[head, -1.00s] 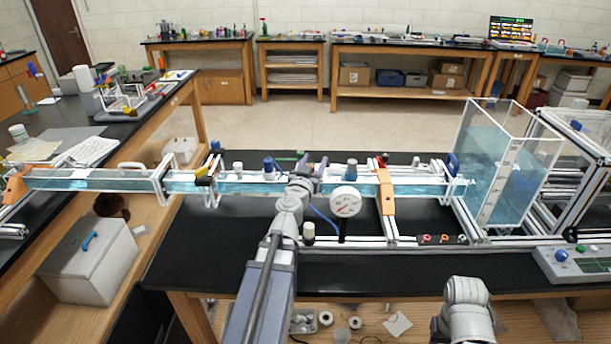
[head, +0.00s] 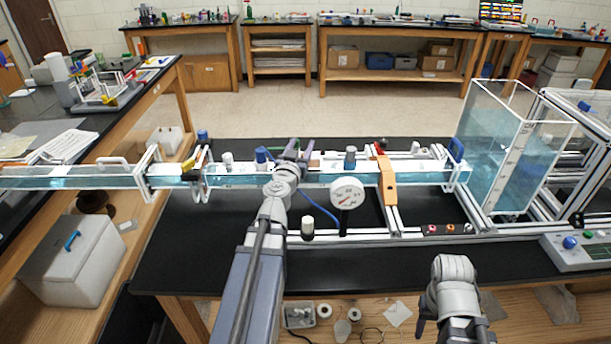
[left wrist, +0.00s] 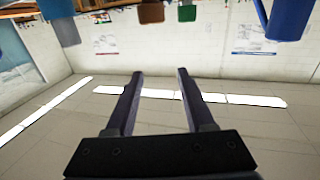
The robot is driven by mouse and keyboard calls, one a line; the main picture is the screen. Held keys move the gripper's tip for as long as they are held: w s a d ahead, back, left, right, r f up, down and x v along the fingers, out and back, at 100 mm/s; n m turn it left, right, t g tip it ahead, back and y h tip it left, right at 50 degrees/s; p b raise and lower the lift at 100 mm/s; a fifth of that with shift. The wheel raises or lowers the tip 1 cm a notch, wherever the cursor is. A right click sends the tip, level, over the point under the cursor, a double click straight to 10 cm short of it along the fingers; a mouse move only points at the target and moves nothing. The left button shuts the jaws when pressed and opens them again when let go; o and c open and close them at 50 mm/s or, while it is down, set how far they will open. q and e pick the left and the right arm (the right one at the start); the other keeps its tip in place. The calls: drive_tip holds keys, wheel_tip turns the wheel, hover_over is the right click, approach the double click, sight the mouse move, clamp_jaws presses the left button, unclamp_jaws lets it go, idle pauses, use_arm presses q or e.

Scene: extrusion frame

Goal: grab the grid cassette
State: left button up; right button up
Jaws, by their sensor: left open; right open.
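I cannot pick out the grid cassette with certainty among the small parts on the long clear water channel (head: 345,178). My left gripper (head: 290,152) is over the middle of the channel, left of the round dial gauge (head: 347,193). Its two dark fingers point toward the back wall. In the left wrist view these fingers (left wrist: 158,75) are apart with nothing between them. Upside-down brown (left wrist: 151,12) and green (left wrist: 187,12) pieces show beyond the fingertips. My right gripper (head: 424,318) is low at the table's front, mostly hidden by its own wrist.
A blue-topped knob (head: 262,155) and a grey-topped one (head: 350,157) stand beside my left gripper. An orange clamp (head: 387,182) crosses the channel. A clear water tank (head: 515,150) is at right. The black tabletop (head: 220,255) is clear at front left.

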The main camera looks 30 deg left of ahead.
use_arm(q)
wheel_tip(320, 180, down, 7)
drive_tip(key=b, duration=0.6)
drive_tip(key=shift+f+b, duration=0.15)
drive_tip(key=shift+b, duration=0.2)
drive_tip(key=shift+r+x, duration=0.2)
drive_tip(key=shift+x, duration=3.75)
drive_tip(key=shift+d, duration=0.25)
drive_tip(key=shift+c, duration=0.4)
clamp_jaws()
